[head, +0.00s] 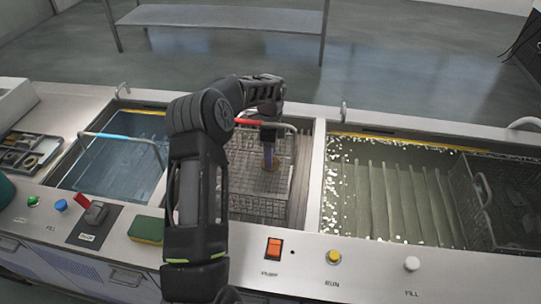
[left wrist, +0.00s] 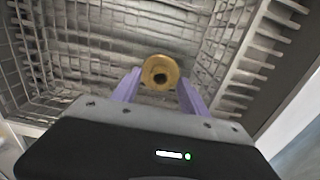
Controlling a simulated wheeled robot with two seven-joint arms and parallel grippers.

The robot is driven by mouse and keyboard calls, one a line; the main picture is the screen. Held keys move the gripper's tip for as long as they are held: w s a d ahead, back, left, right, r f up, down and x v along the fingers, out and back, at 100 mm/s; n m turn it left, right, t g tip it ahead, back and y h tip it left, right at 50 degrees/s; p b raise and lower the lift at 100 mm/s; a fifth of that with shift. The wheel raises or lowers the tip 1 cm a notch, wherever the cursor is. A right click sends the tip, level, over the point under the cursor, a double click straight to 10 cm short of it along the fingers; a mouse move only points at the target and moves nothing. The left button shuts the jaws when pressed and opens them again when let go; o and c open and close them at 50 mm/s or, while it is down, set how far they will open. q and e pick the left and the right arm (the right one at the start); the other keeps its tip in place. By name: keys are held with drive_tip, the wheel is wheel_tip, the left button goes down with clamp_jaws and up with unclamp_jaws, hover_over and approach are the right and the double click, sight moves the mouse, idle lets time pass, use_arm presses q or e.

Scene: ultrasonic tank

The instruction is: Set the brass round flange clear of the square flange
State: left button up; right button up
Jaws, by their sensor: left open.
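The brass round flange (left wrist: 161,71) shows in the left wrist view as a brass ring with a dark centre hole, over the wire basket. My left gripper (left wrist: 158,84) is open, its two purple fingers on either side of the flange. I cannot tell whether they touch it. In the head view my left gripper (head: 269,157) points down into the wire basket (head: 258,205) in the middle tank, and hides most of what is beneath. I cannot make out the square flange in either view. My right gripper is not in view.
The left tank (head: 115,155) holds blue liquid and a basket handle. The right tank (head: 400,190) has ribs, white specks and another wire basket (head: 490,195). A green and yellow sponge (head: 147,230) and several buttons are on the front ledge. A parts tray (head: 27,152) stands far left.

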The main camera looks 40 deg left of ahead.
use_arm(q)
wheel_tip(320, 180, up, 11)
drive_tip(key=b, duration=0.1)
drive_tip(key=shift+r, duration=0.1)
idle(0.6)
